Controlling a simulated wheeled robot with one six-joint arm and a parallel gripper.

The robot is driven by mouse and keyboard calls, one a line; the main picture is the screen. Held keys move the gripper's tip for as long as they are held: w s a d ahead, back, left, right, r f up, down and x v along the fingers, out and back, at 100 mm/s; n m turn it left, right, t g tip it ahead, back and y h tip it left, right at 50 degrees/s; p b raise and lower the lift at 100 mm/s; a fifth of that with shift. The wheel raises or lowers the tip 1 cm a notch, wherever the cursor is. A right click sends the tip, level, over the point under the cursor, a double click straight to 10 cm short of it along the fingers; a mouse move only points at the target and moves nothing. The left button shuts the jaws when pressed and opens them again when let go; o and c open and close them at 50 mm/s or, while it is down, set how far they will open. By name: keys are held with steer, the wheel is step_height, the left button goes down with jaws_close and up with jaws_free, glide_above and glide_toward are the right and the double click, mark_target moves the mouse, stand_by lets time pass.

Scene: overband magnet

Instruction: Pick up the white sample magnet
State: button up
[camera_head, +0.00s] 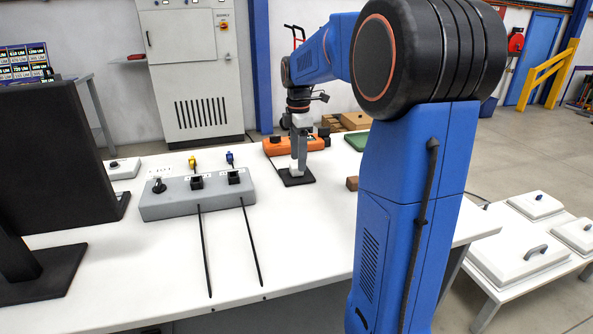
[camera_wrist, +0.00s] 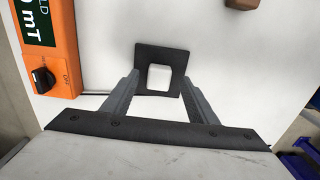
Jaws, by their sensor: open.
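The white sample magnet (camera_wrist: 159,77) is a small white block with rounded corners. It sits on a flat black square pad (camera_wrist: 147,54) on the white table. In the wrist view my gripper (camera_wrist: 158,84) is open, with one grey finger on each side of the magnet. I cannot tell whether either finger touches it. In the head view my gripper (camera_head: 297,168) points straight down at the black pad (camera_head: 307,180), and the white magnet (camera_head: 296,170) shows partly at its fingertips.
An orange meter (camera_head: 310,143) with a dark knob (camera_wrist: 45,79) lies close beside the pad. A brown block (camera_head: 352,183) and a green item (camera_head: 357,140) are on the table (camera_head: 180,290). A grey control box (camera_head: 165,206) with two cables stands left. A monitor (camera_head: 55,160) is at far left.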

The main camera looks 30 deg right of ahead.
steer(key=shift+a+f, duration=0.1)
steer(key=shift+f, duration=1.45)
steer(key=shift+w, duration=0.1)
steer(key=c, duration=1.3)
steer(key=shift+o, duration=0.2)
steer(key=shift+r, duration=0.1)
step_height(320, 180, up, 10)
